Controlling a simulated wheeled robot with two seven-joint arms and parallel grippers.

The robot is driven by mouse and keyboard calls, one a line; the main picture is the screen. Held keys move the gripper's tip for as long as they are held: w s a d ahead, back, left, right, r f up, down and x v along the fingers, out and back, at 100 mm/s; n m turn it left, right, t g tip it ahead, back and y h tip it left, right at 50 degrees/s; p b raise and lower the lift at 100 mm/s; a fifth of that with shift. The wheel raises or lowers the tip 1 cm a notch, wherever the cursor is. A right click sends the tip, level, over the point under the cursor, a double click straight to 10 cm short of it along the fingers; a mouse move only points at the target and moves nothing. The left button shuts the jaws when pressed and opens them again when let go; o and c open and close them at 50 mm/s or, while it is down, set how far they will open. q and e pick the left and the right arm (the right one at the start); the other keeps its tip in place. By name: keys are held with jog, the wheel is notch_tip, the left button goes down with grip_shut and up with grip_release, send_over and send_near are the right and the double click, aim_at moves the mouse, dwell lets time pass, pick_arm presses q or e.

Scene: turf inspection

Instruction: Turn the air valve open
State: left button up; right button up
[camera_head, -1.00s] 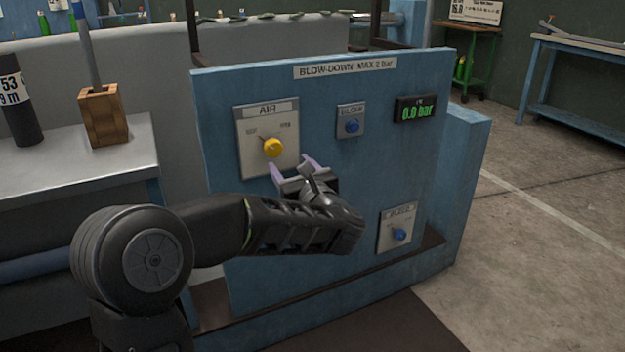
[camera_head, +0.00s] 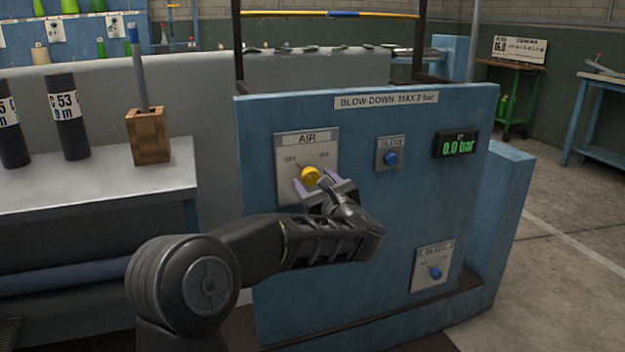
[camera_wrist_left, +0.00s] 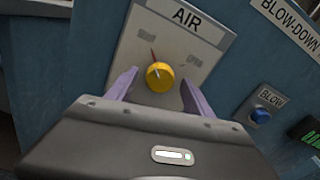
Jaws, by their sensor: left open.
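The air valve is a yellow knob (camera_head: 311,176) on a pale plate (camera_head: 290,149) labelled AIR, on the blue panel. It also shows in the left wrist view as a yellow knob (camera_wrist_left: 160,77) with a red pointer toward the upper left mark. My left gripper (camera_head: 318,187) is open just in front of the plate, its purple fingers on either side of the knob's lower part. In the left wrist view the fingers (camera_wrist_left: 160,92) stand apart to the left and right of the knob, with gaps visible. Contact is not visible. My right gripper is not in view.
The blue panel (camera_head: 350,230) also bears a blue BLOW button (camera_head: 390,158), a display (camera_head: 457,146) reading 0.0 bar, and a lower plate with a blue knob (camera_head: 435,272). A grey bench (camera_head: 80,190) with dark cylinders (camera_head: 68,120) and a wooden block (camera_head: 148,135) stands at left.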

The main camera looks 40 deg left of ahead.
pick_arm(q)
jog(key=shift+x, duration=0.8)
grip_shut()
